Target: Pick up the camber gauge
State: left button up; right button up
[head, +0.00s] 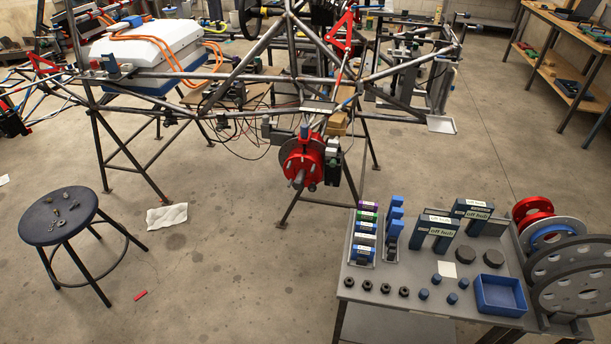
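I cannot tell for certain which thing is the camber gauge. Two dark blue, arch-shaped tools with white "off hub" labels, one nearer (437,228) and one farther (474,212), stand upright on the grey cart (408,312) at lower right in the head view. A red hub (302,160) with a disc is mounted on the tube chassis (240,72) near the middle. Neither of my grippers is in view.
The cart also carries a rack of small labelled boxes (364,236), blue clips (394,226), several dark nuts, a blue tray (499,295) and large discs (575,275). A stool (58,215) with small parts stands left. The floor between is mostly clear, with a white cloth (167,217) and a red stick (140,295).

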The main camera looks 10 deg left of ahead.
aim_at(445, 228)
jog(key=z, duration=0.25)
jog(key=i+j+z, duration=0.15)
jog(key=j+z, duration=0.15)
jog(key=i+j+z, duration=0.1)
jog(key=j+z, duration=0.55)
jog(key=i, duration=0.05)
